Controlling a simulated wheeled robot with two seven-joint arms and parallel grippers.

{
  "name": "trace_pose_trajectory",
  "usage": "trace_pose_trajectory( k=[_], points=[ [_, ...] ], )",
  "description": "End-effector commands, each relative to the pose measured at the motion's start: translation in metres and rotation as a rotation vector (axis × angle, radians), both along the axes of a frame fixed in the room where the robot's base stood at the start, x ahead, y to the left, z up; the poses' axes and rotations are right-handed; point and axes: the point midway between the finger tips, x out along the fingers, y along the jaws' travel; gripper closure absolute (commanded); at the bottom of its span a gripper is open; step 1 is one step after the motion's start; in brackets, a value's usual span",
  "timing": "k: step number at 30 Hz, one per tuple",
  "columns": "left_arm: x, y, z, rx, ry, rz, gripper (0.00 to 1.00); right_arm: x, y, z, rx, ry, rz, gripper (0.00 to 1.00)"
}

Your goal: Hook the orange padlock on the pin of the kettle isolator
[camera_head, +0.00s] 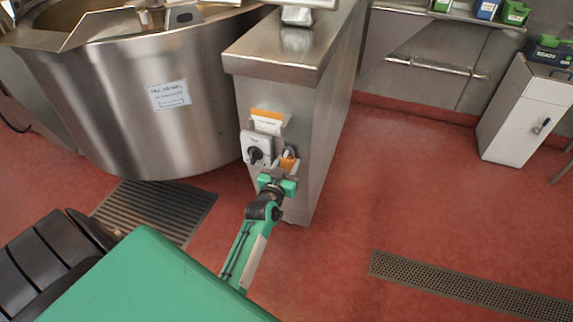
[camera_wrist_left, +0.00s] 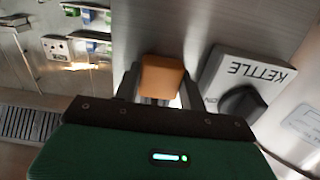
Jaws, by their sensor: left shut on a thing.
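The orange padlock (camera_head: 288,163) is held in front of the steel pedestal's front face, just right of the kettle isolator (camera_head: 257,147), a pale box with a black rotary knob. My left gripper (camera_head: 283,173) is shut on the padlock. In the left wrist view the padlock (camera_wrist_left: 161,76) sits between the two dark fingers of my left gripper (camera_wrist_left: 160,92). The isolator (camera_wrist_left: 250,75), lettered KETTLE, appears upside down to the right of them. I cannot make out the pin or tell whether the shackle is around it. My right gripper is not in view.
The steel pedestal (camera_head: 318,115) stands beside the big steel kettle (camera_head: 130,95). An orange and white tag (camera_head: 267,122) is above the isolator. A floor grate (camera_head: 155,210) lies below the kettle. A white cabinet (camera_head: 522,110) stands far right.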

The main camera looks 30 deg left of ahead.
Motion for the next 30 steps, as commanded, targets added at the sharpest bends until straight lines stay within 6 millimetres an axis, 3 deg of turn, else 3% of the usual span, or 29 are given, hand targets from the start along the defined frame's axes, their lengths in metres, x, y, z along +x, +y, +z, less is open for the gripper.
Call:
trace_pose_trajectory(
  k=[11, 12, 16, 22, 25, 30],
  points=[
    [0.0002, 0.0000, -0.0002, 0.000, 0.000, 0.000, 0.82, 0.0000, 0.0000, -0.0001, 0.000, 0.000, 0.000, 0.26],
    [0.0001, 0.0000, -0.0002, 0.000, 0.000, 0.000, 0.57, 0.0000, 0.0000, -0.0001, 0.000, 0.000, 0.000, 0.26],
    [0.0001, -0.0001, -0.0002, 0.000, 0.000, 0.000, 0.33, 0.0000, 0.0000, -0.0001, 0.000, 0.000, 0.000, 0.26],
    [0.0000, -0.0001, -0.0003, -0.001, 0.000, 0.000, 0.33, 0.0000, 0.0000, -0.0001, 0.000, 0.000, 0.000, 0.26],
    [0.0000, -0.0001, -0.0006, -0.001, 0.000, 0.000, 0.14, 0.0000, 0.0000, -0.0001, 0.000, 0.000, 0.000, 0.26],
    [-0.0001, 0.0006, -0.0004, 0.000, 0.000, 0.001, 0.11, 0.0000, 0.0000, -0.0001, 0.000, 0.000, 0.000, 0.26]
  ],
)
